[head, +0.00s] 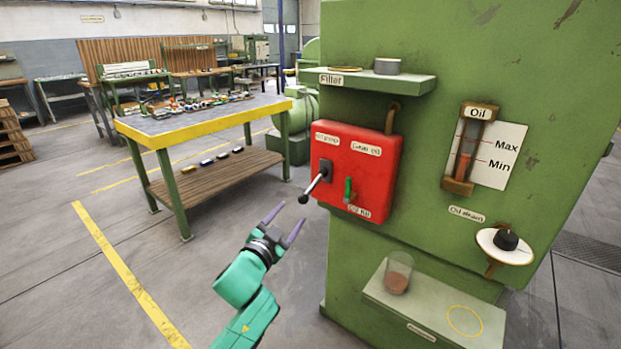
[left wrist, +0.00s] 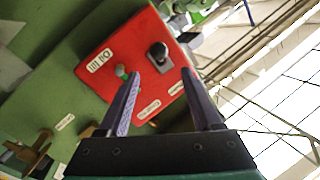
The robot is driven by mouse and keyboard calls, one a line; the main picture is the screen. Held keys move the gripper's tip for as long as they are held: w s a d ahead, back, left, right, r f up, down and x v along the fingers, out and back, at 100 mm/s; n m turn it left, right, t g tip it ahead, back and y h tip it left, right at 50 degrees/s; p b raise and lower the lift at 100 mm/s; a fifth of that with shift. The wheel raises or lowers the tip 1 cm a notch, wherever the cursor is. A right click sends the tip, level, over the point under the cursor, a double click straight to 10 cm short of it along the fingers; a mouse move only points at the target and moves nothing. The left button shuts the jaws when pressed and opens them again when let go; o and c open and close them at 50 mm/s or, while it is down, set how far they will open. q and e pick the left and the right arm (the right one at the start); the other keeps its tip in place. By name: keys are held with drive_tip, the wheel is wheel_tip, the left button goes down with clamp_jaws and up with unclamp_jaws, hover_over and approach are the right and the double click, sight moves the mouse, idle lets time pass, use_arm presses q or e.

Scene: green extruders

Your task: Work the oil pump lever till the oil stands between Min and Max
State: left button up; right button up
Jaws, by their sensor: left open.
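The red box (head: 372,150) on the green machine carries a black lever (head: 315,186) with a ball end pointing down and left, and a small green handle (head: 348,190). The lever knob also shows in the left wrist view (left wrist: 159,54). The oil gauge (head: 466,150) is an upright glass with reddish oil in its lower part; the oil top looks close to the Min mark, but its exact side is hard to tell. My left gripper (head: 287,221) is open and empty, below and left of the lever, apart from it. My right gripper is not in view.
A shelf (head: 408,83) juts out above the red box. A black knob (head: 506,240) sits at the right, and a glass (head: 398,272) stands on the lower ledge (head: 450,318). A yellow-edged workbench (head: 160,137) stands at the left. Floor is clear left of my left arm.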

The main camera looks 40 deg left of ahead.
sight(307, 195)
use_arm(q)
drive_tip(key=x, duration=1.4)
drive_tip(key=shift+w+a+f, duration=0.15)
clamp_jaws()
idle(0.6)
